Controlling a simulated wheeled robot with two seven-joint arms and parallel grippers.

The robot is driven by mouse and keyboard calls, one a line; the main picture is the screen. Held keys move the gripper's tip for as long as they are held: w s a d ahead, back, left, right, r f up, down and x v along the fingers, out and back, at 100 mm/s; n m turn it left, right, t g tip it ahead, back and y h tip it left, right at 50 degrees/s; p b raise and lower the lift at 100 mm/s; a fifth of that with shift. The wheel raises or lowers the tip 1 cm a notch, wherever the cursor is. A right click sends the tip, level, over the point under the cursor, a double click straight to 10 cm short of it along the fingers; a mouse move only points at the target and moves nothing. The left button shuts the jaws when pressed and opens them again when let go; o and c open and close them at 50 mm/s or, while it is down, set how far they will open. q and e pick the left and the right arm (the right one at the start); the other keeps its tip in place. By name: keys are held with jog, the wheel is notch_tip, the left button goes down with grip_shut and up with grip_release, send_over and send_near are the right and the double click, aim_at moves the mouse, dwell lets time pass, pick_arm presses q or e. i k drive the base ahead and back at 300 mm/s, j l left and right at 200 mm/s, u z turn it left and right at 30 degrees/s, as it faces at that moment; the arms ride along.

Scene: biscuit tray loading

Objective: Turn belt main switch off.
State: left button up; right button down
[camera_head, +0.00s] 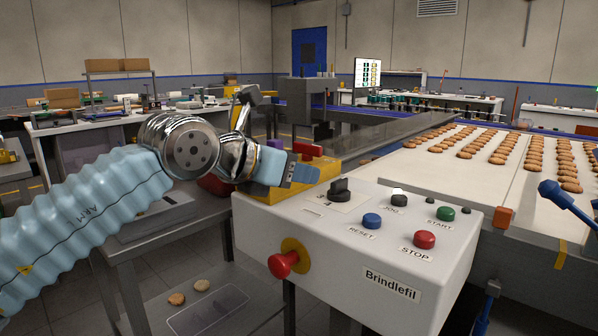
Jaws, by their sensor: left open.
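The white control box (390,300), labelled Brindlefil, stands in front of the belt. A red knob (283,264) on a round yellow plate (296,250) sticks out of the front face. I cannot tell from labels which is the main switch. My left gripper (313,163) is open and empty, behind and left of the black knob, apart from both knobs. My right gripper is not in view.
The box also carries a blue RESET button (372,221), a red STOP button (425,239) and a green START button (445,213). Biscuits (500,150) lie in rows on the white belt (425,167). A metal table (160,240) stands left of the box.

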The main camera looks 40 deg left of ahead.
aim_at(308, 151)
jog(key=k+j, duration=0.15)
jog(key=k, duration=0.85)
